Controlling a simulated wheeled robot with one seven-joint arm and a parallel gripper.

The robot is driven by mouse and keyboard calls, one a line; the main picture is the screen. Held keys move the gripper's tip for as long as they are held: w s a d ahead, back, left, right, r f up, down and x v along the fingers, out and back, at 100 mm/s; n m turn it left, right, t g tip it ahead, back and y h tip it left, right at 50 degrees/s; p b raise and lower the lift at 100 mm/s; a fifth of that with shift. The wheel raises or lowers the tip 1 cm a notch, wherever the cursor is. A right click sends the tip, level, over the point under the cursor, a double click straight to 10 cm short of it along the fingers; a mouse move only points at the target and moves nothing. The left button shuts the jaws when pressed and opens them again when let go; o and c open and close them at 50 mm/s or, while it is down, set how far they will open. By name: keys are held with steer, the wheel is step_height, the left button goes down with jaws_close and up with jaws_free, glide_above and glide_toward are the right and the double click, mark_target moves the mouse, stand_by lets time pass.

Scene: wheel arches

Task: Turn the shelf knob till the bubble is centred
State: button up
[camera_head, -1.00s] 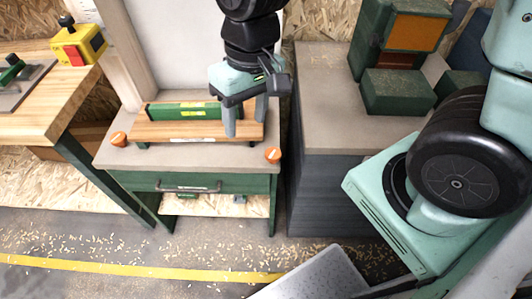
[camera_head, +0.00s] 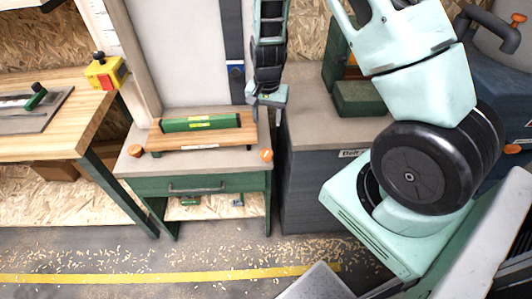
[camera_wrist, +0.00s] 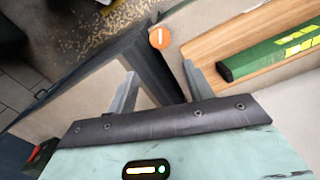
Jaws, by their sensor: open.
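A green spirit level (camera_head: 201,123) lies on a wooden shelf board (camera_head: 205,138) on the green workbench. Its yellow-marked end also shows in the wrist view (camera_wrist: 272,55); the bubble is too small to make out. An orange knob (camera_head: 266,155) sits at the bench top's front right corner, and another orange knob (camera_head: 135,150) at the front left. The right knob shows in the wrist view (camera_wrist: 160,38), beyond and between my fingertips. My gripper (camera_wrist: 159,68) is open and empty, above the bench's right edge, apart from the knob; it also shows in the head view (camera_head: 267,117).
A grey cabinet (camera_head: 320,190) with green boxes (camera_head: 358,98) stands close on the right. A wooden table (camera_head: 60,135) with a yellow and red switch box (camera_head: 104,72) is on the left. A pale panel (camera_head: 180,50) rises behind the bench.

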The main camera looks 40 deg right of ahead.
mark_target(267, 153)
step_height(267, 153, down, 16)
steer(key=b, duration=1.2)
steer(key=shift+r, duration=0.2)
steer(key=c, duration=0.7)
